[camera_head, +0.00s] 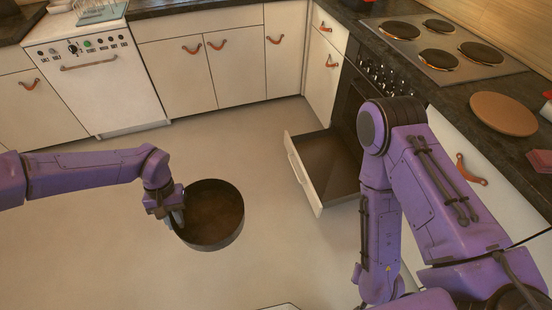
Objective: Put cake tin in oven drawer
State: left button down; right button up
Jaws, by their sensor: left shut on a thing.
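The cake tin (213,213) is a round, dark, open pan, held in the air above the floor at centre left. My left gripper (177,216) is shut on the left side of its rim. The tin's inside looks brown and empty. The oven drawer (333,169) is pulled open below the oven, to the right of the tin and apart from it. The drawer has a white front and a dark inside that looks empty. My right arm comes in from the right, in front of part of the oven. Its gripper is not visible.
The oven (352,100) is under a dark counter with a four-plate hob (445,45). A round wooden board (503,113) lies on the right counter. White cabinets (185,75) and a dishwasher (92,75) line the back. The floor (262,150) between tin and drawer is clear.

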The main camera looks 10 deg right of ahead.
aim_at(325, 168)
jog(key=i, duration=2.3)
jog(key=z, duration=2.75)
